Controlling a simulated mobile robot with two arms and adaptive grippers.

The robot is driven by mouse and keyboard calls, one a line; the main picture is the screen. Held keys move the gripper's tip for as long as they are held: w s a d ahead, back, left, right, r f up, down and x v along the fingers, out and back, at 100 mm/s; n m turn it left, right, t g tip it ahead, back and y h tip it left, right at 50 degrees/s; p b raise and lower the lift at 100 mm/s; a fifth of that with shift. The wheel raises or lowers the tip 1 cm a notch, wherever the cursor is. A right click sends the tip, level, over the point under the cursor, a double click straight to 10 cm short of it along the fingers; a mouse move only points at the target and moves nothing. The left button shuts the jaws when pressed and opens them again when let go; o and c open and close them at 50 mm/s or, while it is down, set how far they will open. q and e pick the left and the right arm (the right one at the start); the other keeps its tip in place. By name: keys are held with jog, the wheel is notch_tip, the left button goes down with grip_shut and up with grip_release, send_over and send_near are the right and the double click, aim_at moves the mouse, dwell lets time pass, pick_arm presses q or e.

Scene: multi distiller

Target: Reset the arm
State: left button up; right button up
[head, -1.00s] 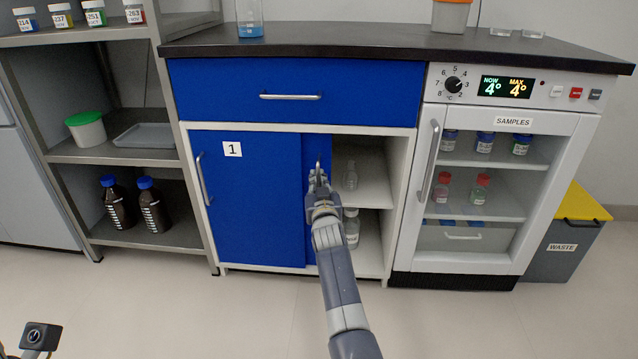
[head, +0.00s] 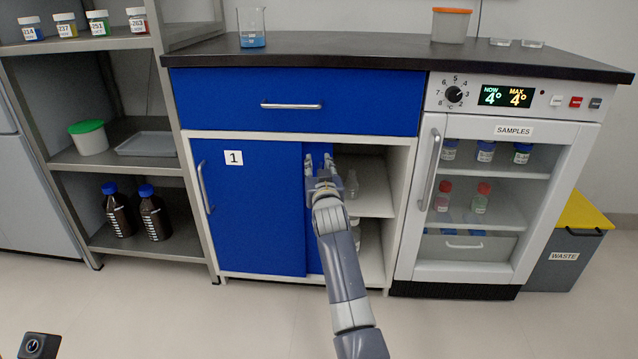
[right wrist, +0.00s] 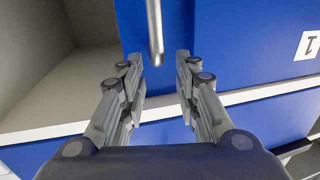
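My right gripper (head: 320,163) is in front of the blue sliding doors of the low cabinet. In the right wrist view its two fingers (right wrist: 158,75) stand apart with nothing held between them. A vertical metal door handle (right wrist: 155,32) ends just ahead of the gap between the fingertips. The front door (head: 248,215), marked 1, is at the left, and part of a second blue door (head: 314,262) shows beside it. The right part of the cabinet is uncovered. My left gripper is not in view.
Glassware (head: 351,185) stands on the cabinet's inner shelf (head: 372,200), right of my gripper. The samples fridge (head: 505,262) stands to the right, with the waste bin (head: 562,262) beyond. A metal shelf rack (head: 130,157) stands at the left. The floor in front is clear.

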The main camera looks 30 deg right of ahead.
jog(key=shift+r, duration=1.2)
